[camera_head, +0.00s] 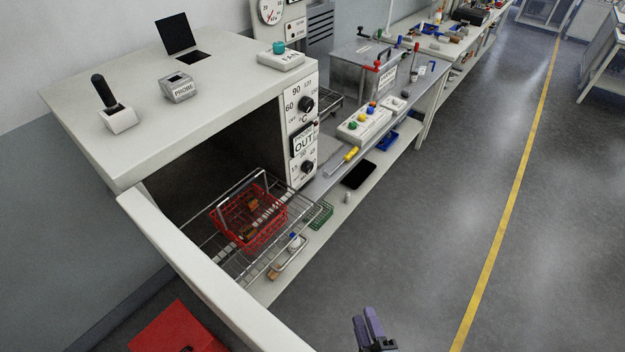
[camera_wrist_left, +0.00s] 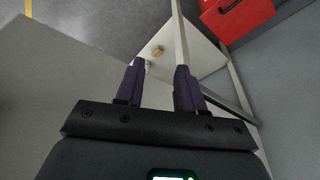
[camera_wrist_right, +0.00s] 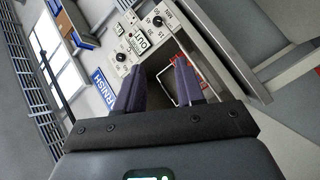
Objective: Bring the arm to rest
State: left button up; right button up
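My right gripper (camera_head: 367,324) shows at the bottom middle of the head view, over the floor and apart from the oven. In the right wrist view its two purple fingers (camera_wrist_right: 160,85) stand apart with nothing between them. My left gripper is out of the head view. In the left wrist view its fingers (camera_wrist_left: 158,85) are also apart and empty, above a pale panel.
An oven (camera_head: 220,104) stands open at left, its door (camera_head: 205,275) reaching toward the front. A red basket (camera_head: 262,236) with brown pieces sits on its pulled-out wire rack (camera_head: 222,258). A red box (camera_head: 178,330) is at lower left. Open floor (camera_head: 440,240) lies at right.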

jog(key=s+d+m+g+h, duration=0.3)
jog(key=s+d+m+g, duration=0.6)
jog(key=s+m+g, duration=0.35)
notch_tip(320, 180, up, 24)
jog(key=p, duration=2.3)
jog(key=shift+s+d+f, duration=0.15)
jog(key=shift+s, duration=0.05)
